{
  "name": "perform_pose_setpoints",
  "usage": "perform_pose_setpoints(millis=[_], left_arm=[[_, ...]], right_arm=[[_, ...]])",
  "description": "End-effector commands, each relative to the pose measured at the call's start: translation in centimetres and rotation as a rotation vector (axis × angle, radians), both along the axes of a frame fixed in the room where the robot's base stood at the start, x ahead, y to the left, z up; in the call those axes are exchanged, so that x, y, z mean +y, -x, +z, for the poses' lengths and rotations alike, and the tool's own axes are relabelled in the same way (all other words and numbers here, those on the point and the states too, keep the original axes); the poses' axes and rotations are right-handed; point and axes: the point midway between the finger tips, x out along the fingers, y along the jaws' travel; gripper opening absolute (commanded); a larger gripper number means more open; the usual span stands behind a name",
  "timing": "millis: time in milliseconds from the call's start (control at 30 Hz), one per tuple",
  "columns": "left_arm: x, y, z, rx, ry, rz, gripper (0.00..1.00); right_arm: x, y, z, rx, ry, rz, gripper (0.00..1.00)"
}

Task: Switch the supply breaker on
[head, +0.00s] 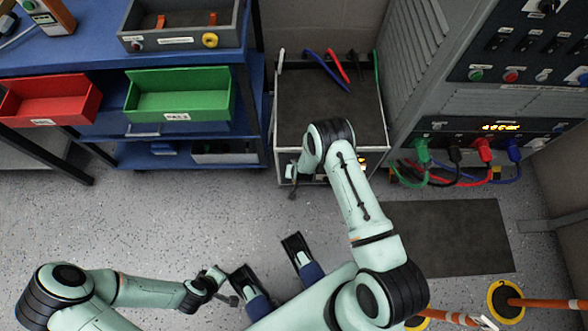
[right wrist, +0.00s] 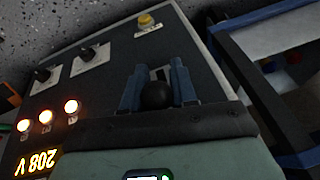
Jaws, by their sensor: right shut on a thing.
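The transformer cabinet (head: 318,108) has a dark top and stands at the back centre. Its front panel (right wrist: 105,90) fills much of the right wrist view, with a lit 208 V display (right wrist: 37,163) and three lit lamps. My right gripper (right wrist: 157,92) is at that panel, its blue fingers on either side of a black round-ended handle (right wrist: 157,96), shut on it. The handle looks like the breaker's; its label and position are hidden. In the head view my right arm hides most of the panel. My left gripper (head: 226,284) is low, away from the cabinet; its finger gap is unclear.
Two black knobs (right wrist: 90,57) and a yellow button (right wrist: 147,20) are on the same panel. A grey cabinet (head: 480,90) with coloured plugs and cables stands at the right. A blue bench (head: 90,62) with red and green bins is at the left. Orange-striped posts (head: 545,303) stand lower right.

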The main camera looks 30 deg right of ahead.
Motion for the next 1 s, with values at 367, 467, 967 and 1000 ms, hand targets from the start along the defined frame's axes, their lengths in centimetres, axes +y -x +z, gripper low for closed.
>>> perform_pose_setpoints(millis=[367, 467, 967, 1000], left_arm=[[-0.1, 0.1, 0.0, 0.004, 0.001, -0.001, 0.00], [0.0, 0.1, 0.0, 0.004, 0.001, -0.001, 0.00], [-0.3, 0.7, 0.7, 0.019, 0.009, -0.008, 0.00], [-0.5, 1.0, 1.0, 0.027, 0.013, -0.012, 0.00]], right_arm=[[-0.1, -0.1, 0.1, 0.002, -0.003, 0.000, 0.00], [-0.1, -0.1, 0.1, 0.002, -0.003, 0.001, 0.34], [0.1, 0.5, 1.4, 0.005, -0.004, 0.001, 0.48], [0.1, 0.6, 2.1, 0.004, -0.004, 0.001, 0.48]])
